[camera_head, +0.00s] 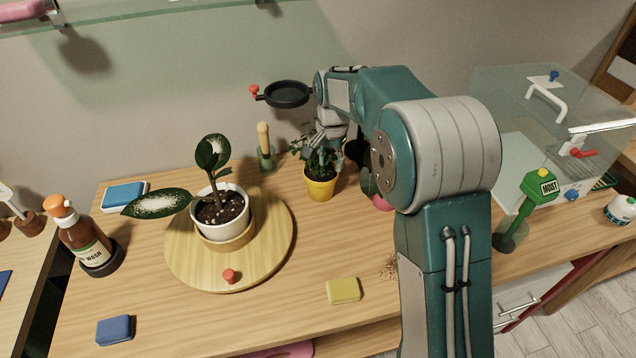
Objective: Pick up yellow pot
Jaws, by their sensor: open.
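The yellow pot (320,188) stands upright on the wooden table, right of the round wooden board. It holds a small leafy green plant (312,158). My gripper (318,147) is at the plant, directly above the pot, with its fingers pointing down among the leaves. The gripper is open. Leaves partly hide the fingertips, and I cannot tell whether they touch the plant. The pot's rim is partly covered by foliage.
A white pot (220,220) with a larger plant stands on the round board (180,262). A wooden-handled tool (265,140) stands behind. A yellow sponge (343,290) lies in front. A clear case (525,110) and a green moisture meter (535,190) stand right.

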